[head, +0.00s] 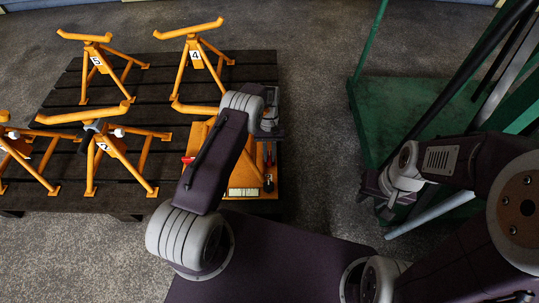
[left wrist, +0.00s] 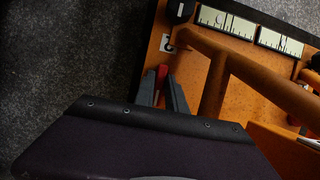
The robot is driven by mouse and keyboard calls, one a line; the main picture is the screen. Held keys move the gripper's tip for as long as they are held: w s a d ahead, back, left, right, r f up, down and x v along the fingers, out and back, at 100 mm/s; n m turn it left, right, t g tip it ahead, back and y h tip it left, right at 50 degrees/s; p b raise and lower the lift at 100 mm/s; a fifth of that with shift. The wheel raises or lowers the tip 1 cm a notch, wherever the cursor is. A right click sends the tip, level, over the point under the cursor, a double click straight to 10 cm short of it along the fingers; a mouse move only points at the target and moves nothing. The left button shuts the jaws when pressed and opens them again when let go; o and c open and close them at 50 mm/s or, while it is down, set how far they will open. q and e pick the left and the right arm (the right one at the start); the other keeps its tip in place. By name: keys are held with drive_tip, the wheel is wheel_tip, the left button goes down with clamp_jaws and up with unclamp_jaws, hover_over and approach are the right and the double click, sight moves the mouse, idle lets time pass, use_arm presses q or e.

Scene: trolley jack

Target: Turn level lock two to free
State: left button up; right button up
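An orange jack plate (head: 207,132) lies on the dark pallet, partly hidden by my left arm. A small red lever (head: 268,158) is at its right edge, under my left gripper (head: 270,133). In the left wrist view, the red lever (left wrist: 161,76) is between the two dark fingers of my left gripper (left wrist: 163,88). Whether they press on it cannot be told. Another red lever (head: 187,160) is at the plate's left edge. No label shows which lock is number two. My right gripper (head: 376,197) hangs empty at the right, its opening unclear.
Several orange stands (head: 200,63) with number tags occupy the pallet (head: 255,66) to the left and behind. White level scales (left wrist: 228,22) and a black knob (left wrist: 180,9) sit near the lever. A green trolley (head: 400,112) stands right. Bare floor lies between pallet and trolley.

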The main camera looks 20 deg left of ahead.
use_arm(q)
drive_tip(key=o, duration=0.3)
drive_tip(key=p+v, duration=0.3)
drive_tip(key=v, duration=0.6)
drive_tip(key=shift+d, duration=0.1)
